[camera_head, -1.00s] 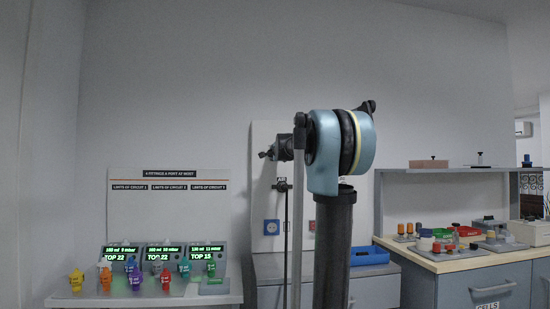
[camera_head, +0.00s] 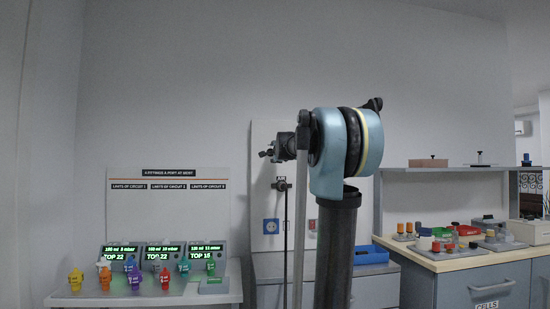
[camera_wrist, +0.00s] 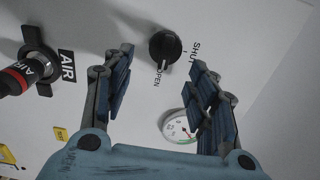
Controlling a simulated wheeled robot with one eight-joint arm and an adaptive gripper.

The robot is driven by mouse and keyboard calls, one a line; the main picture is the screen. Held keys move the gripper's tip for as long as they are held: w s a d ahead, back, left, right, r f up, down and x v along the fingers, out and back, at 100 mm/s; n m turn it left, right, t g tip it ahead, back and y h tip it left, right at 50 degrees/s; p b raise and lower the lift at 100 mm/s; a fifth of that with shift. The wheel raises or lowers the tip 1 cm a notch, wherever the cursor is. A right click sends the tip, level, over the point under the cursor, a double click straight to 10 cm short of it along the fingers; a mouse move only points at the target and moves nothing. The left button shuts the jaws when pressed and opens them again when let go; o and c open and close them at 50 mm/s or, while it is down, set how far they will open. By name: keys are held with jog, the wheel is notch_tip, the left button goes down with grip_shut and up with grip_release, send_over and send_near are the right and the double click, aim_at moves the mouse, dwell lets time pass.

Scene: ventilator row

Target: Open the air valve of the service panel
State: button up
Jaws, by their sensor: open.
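The service panel (camera_wrist: 245,60) is light grey and fills most of the wrist view. A round black valve knob (camera_wrist: 165,46) on it has the words OPEN and SHUT beside it. A pale mark on the knob's lower edge lies near OPEN. My gripper (camera_wrist: 161,61) is open, with its two blue fingers apart, one to each side below the knob. No contact with the knob can be made out. In the head view the panel (camera_head: 262,205) stands behind my arm, which hides part of it, and the knob cannot be made out.
An AIR connector (camera_wrist: 38,66) with a red-banded black hose sits left of the knob. A round gauge (camera_wrist: 175,124) lies below, partly behind the right finger. Coloured fittings (camera_head: 135,278) stand on the left bench. A blue tray (camera_head: 370,255) is right of my arm.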

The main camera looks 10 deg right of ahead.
jog(key=s, duration=0.9)
jog(key=shift+s, duration=0.2)
jog(key=shift+a+f, duration=0.1)
jog(key=shift+a, duration=0.05)
jog(key=s+a+f+n+g+y, duration=0.2)
jog(key=s+a+f+n, duration=0.15)
jog(key=s+f, duration=0.4)
jog(key=s+a+f+n+g+y, duration=0.1)
jog(key=s+a+f+n+g, duration=0.3)
jog(key=f, duration=0.6)
jog(key=s+a+f+n+g+y, duration=0.1)
jog(key=s+a+f+n+y, duration=0.15)
jog(key=s+f+n, duration=0.5)
jog(key=s+d+f+n+g+h, duration=0.1)
jog(key=s+d+f+g, duration=0.3)
jog(key=s+f, duration=0.8)
jog(key=s+d+f+n+g+h, duration=0.2)
jog(key=s+d+f+g+h, duration=0.2)
jog(key=s+f, duration=0.9)
notch_tip(320, 180, down, 7)
jog(key=shift+s+d+r+g, duration=0.1)
jog(key=shift+s+d+g, duration=0.1)
jog(key=shift+d+g, duration=0.15)
jog(key=shift+h, duration=0.25)
